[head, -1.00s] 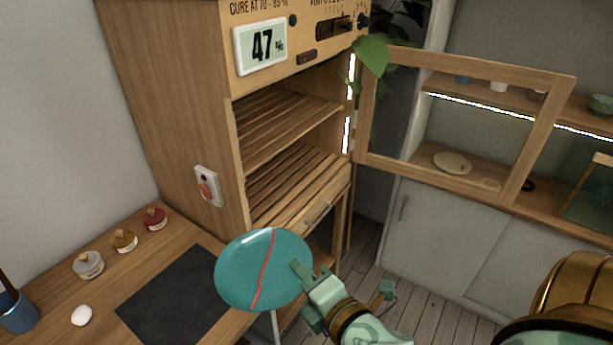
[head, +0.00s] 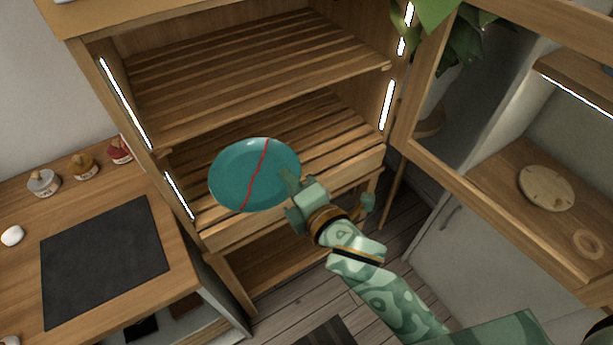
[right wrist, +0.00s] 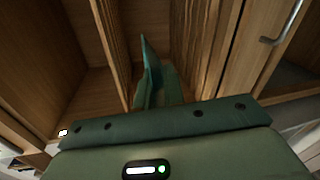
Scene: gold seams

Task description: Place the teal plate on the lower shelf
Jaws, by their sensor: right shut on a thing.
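The teal plate (head: 235,172) with a red seam across it is held by its right edge in my right gripper (head: 288,184), which is shut on it. In the head view the plate is in front of the lower slatted shelf (head: 335,128) of the wooden cabinet, overlapping its left part and front edge. Whether it touches the shelf I cannot tell. The right wrist view looks between wooden cabinet parts, with thin green and teal shapes in the middle; plate and fingers are hard to separate there. My left gripper is not in view.
The upper slatted shelf (head: 250,75) is bare, above the plate. The framed cabinet door (head: 480,190) stands open to the right, with plant leaves (head: 480,25) near its hinge side. A worktop with a dark mat (head: 105,260) and small jars (head: 83,166) is at left.

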